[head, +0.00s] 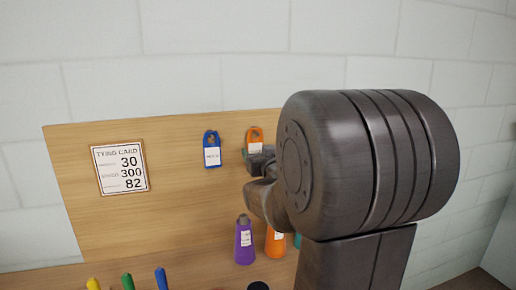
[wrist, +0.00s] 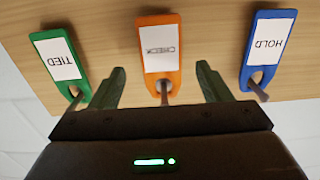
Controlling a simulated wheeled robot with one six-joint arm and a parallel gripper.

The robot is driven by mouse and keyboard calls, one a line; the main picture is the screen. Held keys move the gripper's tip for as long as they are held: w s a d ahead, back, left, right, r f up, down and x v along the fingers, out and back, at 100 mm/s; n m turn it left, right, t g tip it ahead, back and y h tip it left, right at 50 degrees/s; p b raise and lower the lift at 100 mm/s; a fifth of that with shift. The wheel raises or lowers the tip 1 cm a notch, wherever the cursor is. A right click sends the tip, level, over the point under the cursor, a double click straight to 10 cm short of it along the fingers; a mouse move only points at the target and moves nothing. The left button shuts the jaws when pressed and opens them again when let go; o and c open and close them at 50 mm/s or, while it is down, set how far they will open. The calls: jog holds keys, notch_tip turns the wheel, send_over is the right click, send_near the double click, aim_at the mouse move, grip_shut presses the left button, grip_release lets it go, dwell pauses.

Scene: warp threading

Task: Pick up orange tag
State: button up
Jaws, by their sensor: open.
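The orange tag (wrist: 160,78) hangs on a peg on the wooden board, with a white label reading CHECK, upside down in the wrist view. My gripper (wrist: 161,70) is open, with one finger on each side of the orange tag. Gaps show between the tag and both fingers, and nothing is held. In the head view the orange tag (head: 256,133) is at the upper right of the board, its lower part covered by my gripper and arm.
A green tag (wrist: 48,44) labelled TIED and a blue tag (wrist: 283,14) labelled HOLD hang on either side. A tying card (head: 119,166) is on the board (head: 185,215). Purple (head: 239,254) and orange (head: 274,248) labelled pieces stand below, with several coloured handles at lower left.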

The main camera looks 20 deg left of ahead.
aim_at(256, 147)
jog(key=shift+x, duration=1.75)
jog(key=shift+a+f, duration=0.1)
jog(key=shift+f, duration=0.05)
jog(key=shift+c, duration=0.4)
jog(key=c, duration=1)
jog(key=shift+r, duration=0.2)
